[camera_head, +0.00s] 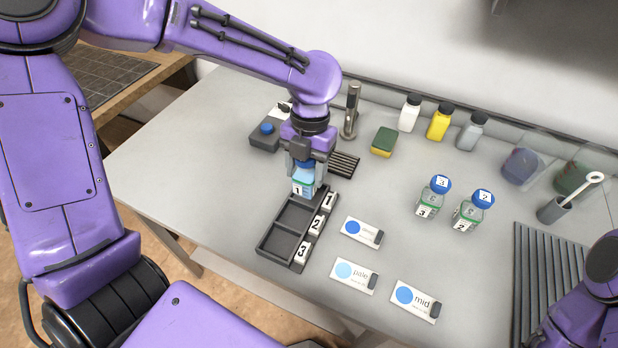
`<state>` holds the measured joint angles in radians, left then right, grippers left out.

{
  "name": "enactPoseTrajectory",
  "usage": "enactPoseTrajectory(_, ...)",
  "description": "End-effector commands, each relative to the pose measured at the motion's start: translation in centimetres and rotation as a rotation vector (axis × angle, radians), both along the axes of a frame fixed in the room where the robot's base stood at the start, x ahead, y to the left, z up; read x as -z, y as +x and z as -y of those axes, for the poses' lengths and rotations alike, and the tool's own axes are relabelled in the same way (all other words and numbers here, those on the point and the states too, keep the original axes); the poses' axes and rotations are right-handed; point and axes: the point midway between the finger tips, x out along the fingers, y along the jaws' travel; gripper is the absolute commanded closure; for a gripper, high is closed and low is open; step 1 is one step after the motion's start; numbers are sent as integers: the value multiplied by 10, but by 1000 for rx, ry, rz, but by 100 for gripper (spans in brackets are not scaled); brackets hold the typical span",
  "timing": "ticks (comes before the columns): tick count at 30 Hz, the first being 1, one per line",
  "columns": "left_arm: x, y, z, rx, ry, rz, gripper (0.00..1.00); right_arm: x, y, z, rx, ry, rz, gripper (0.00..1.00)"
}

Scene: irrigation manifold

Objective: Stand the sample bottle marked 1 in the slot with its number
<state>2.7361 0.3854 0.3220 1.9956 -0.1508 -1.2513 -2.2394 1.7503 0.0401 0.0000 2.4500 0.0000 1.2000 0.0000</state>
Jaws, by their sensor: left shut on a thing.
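The sample bottle marked 1 (303,188) is clear with a blue cap and a white number label. My left gripper (304,172) points down and is shut on it, holding it upright. The bottle is at the far compartment of the dark three-slot rack (270,257), beside the tag 1 (328,199). The fingers hide part of the bottle, and I cannot tell whether its base touches the slot floor. The compartments by the tag 2 (317,225) and the tag 3 (302,251) are empty. My right arm shows at the lower right edge, its gripper out of view.
Bottle 3 (433,197) and bottle 2 (472,211) stand on the bench to the right. Several colour cards, including the mid card (416,301), lie in front. A sponge (383,142) and white, yellow and grey bottles stand behind. A ribbed drainer (545,275) is at right.

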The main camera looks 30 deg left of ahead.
Motion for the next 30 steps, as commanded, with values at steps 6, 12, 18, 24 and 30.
enactPoseTrajectory(6,24,20,-5,1,1,1,80,-2,0,0,0,0,0,100)
enactPoseTrajectory(12,53,25,-8,2,3,-2,80,-9,0,0,0,0,0,100)
enactPoseTrajectory(18,62,26,-7,1,-1,2,80,-9,0,0,0,0,0,100)
enactPoseTrajectory(24,64,26,-7,0,-1,2,80,-8,0,0,0,0,0,100)
enactPoseTrajectory(30,65,26,-7,0,0,2,20,-8,0,0,0,0,0,100)
